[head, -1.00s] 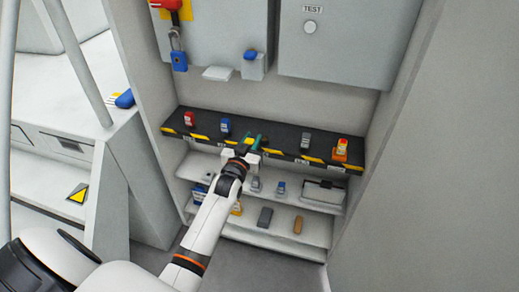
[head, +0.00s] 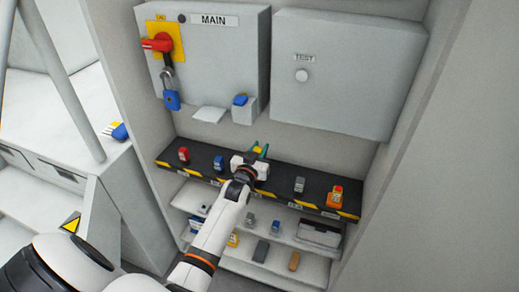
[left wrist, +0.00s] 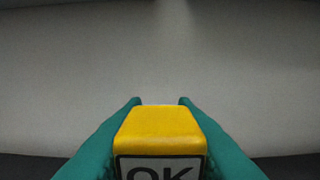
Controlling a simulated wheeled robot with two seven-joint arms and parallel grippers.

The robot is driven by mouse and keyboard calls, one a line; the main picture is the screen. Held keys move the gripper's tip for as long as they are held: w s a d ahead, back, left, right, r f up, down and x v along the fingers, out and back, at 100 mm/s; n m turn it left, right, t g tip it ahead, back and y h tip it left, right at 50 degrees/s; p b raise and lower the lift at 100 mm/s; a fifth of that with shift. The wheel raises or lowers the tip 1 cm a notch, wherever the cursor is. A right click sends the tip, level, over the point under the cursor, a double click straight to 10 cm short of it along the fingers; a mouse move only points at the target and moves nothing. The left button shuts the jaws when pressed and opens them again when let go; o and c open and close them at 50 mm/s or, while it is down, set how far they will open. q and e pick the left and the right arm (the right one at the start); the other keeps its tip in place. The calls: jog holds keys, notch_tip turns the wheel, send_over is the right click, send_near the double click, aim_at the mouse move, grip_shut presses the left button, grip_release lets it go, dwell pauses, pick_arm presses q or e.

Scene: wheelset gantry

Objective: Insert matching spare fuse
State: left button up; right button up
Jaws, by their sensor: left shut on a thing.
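My left gripper (head: 259,151) is above the black striped shelf with its teal fingers shut on a yellow fuse (head: 257,149). In the left wrist view the yellow fuse (left wrist: 160,130) sits between both fingers, and its near face carries a white label reading "OK". The rest of the fuse is hidden. On the shelf (head: 275,180) stand a red fuse (head: 184,154), a blue fuse (head: 218,162), a grey fuse (head: 299,185) and an orange-yellow fuse (head: 335,196). My right gripper is not in view.
Above are the MAIN box (head: 225,60) with a red handle (head: 158,43) and blue padlock (head: 171,99), and the TEST box (head: 345,75). A small holder with a blue top (head: 242,104) is under MAIN. Lower shelves (head: 280,233) hold several small items. Side walls enclose the cabinet.

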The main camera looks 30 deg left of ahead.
pick_arm(q)
jog(key=shift+f+b, duration=2.15)
jog(key=shift+f, duration=0.75)
jog(key=shift+p, duration=0.4)
jog(key=shift+f+b, duration=1)
jog(key=shift+f, duration=0.25)
jog(key=o, duration=1.1)
jog(key=shift+c, duration=0.2)
jog(key=shift+s, duration=0.1)
jog(key=v, duration=1.2)
